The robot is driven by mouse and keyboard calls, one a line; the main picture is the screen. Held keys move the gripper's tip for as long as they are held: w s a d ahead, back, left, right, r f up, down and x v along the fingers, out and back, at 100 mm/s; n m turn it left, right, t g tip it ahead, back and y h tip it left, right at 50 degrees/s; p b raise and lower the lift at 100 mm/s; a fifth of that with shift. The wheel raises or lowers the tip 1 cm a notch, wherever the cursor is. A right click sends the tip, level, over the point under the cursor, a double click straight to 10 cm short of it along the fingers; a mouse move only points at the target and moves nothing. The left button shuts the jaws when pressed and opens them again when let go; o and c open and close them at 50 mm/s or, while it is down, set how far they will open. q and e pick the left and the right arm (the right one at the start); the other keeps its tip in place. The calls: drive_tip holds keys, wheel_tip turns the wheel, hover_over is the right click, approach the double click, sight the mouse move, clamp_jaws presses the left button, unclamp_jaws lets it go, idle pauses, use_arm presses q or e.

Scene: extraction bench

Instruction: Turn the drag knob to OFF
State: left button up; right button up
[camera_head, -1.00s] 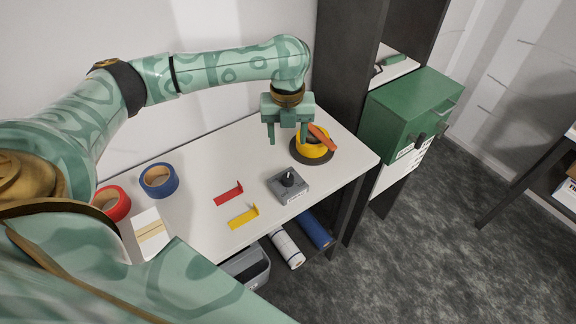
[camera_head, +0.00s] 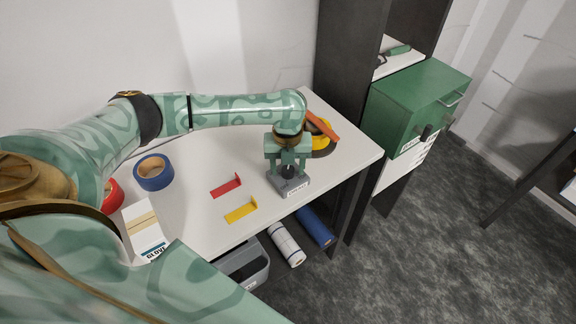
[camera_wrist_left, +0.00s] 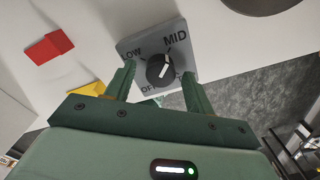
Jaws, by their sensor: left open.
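The drag knob (camera_wrist_left: 160,70) is a round black dial with a white pointer line on a grey box (camera_wrist_left: 133,46). The box reads LOW at upper left, MID at upper right and OFF at lower left; the lower right is partly hidden. The pointer line slants between upper right and lower left; I cannot tell surely which label it marks. In the head view, the knob (camera_head: 288,172) and box (camera_head: 293,190) are at the table's front right. My left gripper (camera_head: 287,169) is open over the box, one finger on either side of the knob, without visible contact. My right gripper is not in view.
A yellow and orange object on a dark round base (camera_head: 322,150) stands just behind the gripper. Red (camera_head: 226,187) and yellow (camera_head: 240,212) pieces lie left of the box. Blue tape (camera_head: 153,174) is farther left. The table edge is close in front of the box.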

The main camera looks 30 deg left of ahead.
use_arm(q)
drive_tip(key=c, duration=1)
